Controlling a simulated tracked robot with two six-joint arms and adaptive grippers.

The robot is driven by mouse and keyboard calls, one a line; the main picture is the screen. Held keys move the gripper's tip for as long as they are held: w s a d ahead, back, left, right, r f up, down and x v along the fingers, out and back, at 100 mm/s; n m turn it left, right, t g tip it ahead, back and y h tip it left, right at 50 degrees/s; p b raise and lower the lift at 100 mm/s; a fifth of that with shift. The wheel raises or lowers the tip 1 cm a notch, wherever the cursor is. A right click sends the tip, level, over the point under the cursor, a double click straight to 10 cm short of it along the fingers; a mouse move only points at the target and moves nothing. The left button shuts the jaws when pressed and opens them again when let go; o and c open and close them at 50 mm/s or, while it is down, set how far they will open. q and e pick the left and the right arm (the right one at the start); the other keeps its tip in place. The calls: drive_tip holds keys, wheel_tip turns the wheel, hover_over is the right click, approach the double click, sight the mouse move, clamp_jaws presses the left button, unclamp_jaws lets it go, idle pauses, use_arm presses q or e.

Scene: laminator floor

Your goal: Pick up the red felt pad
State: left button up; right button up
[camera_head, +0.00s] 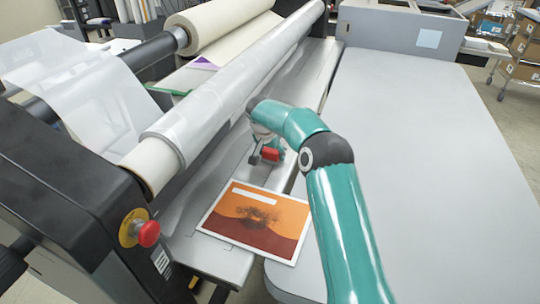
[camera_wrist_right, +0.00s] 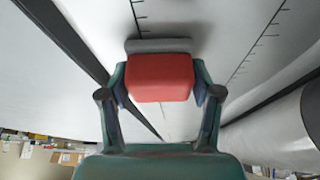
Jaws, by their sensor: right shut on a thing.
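The red felt pad (camera_wrist_right: 160,80) is a small red block with a grey strip (camera_wrist_right: 158,46) along one side. In the right wrist view it sits between the two fingers of my right gripper (camera_wrist_right: 160,92), which is shut on it. In the head view the red pad (camera_head: 270,154) shows at the end of my teal right arm, over the laminator's grey bed. The right gripper (camera_head: 268,150) is partly hidden by its own arm there. I cannot tell whether the pad touches the bed. My left gripper is not in view.
An orange printed picture (camera_head: 255,220) lies on the near bed edge. The long roller (camera_head: 235,80) with clear film runs beside my right gripper. A red stop button (camera_head: 148,233) is at the lower left. The grey table (camera_head: 430,150) on the right is clear.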

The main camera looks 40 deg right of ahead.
drive_tip(key=shift+r, duration=0.55)
wheel_tip(320, 180, up, 19)
drive_tip(key=p, duration=0.5)
drive_tip(key=shift+f, duration=0.2)
drive_tip(key=shift+s+a, duration=0.1)
